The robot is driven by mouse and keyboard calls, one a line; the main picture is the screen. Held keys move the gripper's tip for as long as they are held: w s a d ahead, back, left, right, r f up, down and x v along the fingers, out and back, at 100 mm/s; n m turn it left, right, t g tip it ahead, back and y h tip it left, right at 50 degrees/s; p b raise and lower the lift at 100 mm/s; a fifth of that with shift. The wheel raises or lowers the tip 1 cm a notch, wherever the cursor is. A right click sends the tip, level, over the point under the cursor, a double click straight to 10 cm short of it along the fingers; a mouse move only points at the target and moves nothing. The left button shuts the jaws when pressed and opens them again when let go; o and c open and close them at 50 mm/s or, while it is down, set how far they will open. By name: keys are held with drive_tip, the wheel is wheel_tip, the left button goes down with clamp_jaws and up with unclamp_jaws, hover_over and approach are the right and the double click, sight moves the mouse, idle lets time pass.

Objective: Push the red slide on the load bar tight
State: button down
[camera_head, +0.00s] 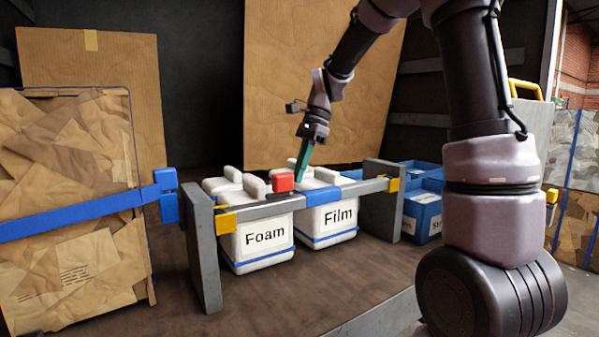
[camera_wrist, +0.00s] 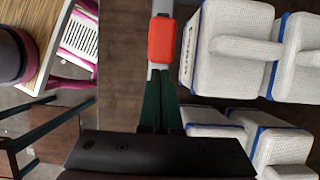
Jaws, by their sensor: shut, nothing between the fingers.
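The red slide (camera_head: 284,182) sits on the grey load bar (camera_head: 262,211), left of the bar's blue section (camera_head: 322,197). It also shows as a red block in the wrist view (camera_wrist: 161,40). My gripper (camera_head: 299,179) points down at the bar, just right of the red slide, with its green fingers together and nothing between them. In the wrist view the fingertips (camera_wrist: 160,76) end right at the slide's lower edge; I cannot tell whether they touch it. The fingers hide part of the bar.
White containers labelled Foam (camera_head: 264,238) and Film (camera_head: 338,216) stand behind the bar. Grey posts (camera_head: 203,248) hold the bar at both ends, near yellow clamps (camera_head: 226,222). A strapped cardboard bale (camera_head: 70,215) is at left; blue crates (camera_head: 424,205) are at right.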

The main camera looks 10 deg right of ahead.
sight(280, 174)
drive_tip(key=shift+s+a, duration=0.35)
drive_tip(key=shift+a, duration=0.5)
drive_tip(key=shift+s+a, duration=0.35)
drive_tip(key=shift+a, duration=0.55)
drive_tip(key=shift+s+a, duration=0.35)
drive_tip(key=shift+a, duration=0.5)
drive_tip(key=shift+d, duration=0.1)
